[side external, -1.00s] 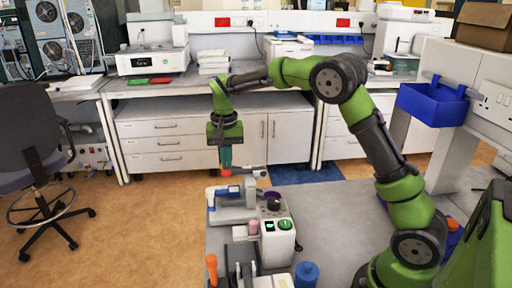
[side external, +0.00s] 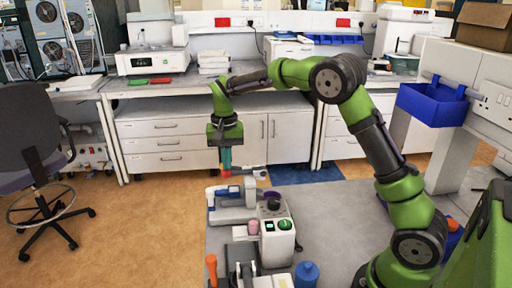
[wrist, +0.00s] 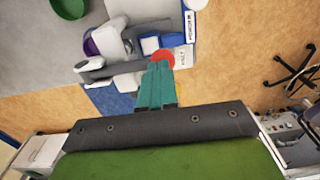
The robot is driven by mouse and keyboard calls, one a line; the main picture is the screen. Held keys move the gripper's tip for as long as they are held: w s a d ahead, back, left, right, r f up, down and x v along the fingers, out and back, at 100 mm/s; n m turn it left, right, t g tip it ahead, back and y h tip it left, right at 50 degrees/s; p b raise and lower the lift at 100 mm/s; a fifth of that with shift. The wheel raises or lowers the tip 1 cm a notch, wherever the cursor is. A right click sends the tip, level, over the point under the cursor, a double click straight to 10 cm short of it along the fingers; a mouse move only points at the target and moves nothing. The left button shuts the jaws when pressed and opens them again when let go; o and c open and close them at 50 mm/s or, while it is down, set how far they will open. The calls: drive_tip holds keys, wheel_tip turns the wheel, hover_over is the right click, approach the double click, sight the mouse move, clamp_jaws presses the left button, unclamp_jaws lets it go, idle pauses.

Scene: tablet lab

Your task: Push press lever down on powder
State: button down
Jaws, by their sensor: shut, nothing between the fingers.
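The press (side external: 237,211) is a white and grey bench device with blue parts, standing on the grey table in the side view. Its grey lever (side external: 244,174) ends in a red-orange knob (side external: 226,173), and the lever looks raised and roughly level. The knob also shows in the wrist view (wrist: 164,57). My gripper (side external: 226,164) has teal fingers, shut and empty, pointing down just above the knob. In the wrist view the fingertips (wrist: 160,66) overlap the knob's edge; I cannot tell whether they touch. I cannot make out any powder.
A white unit (side external: 268,243) with a green button and a purple cup (side external: 272,197) stands just in front and right of the press. An orange-handled device (side external: 211,266) and a blue bottle (side external: 306,274) are nearer the camera. The table (side external: 335,215) is clear to the right.

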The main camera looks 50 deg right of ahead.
drive_tip(key=shift+d+f, duration=0.1)
drive_tip(key=shift+s+r, duration=0.15)
drive_tip(key=shift+r, duration=1.5)
drive_tip(key=shift+r, duration=0.1)
drive_tip(key=shift+s+d+r, duration=0.2)
drive_tip(key=shift+r, duration=0.5)
drive_tip(key=shift+s+d+r, duration=0.15)
drive_tip(key=shift+d+r, duration=0.05)
drive_tip(key=shift+r, duration=0.5)
drive_tip(key=shift+s+d+r, duration=0.2)
drive_tip(key=shift+r, duration=0.45)
drive_tip(key=shift+r, duration=2.5)
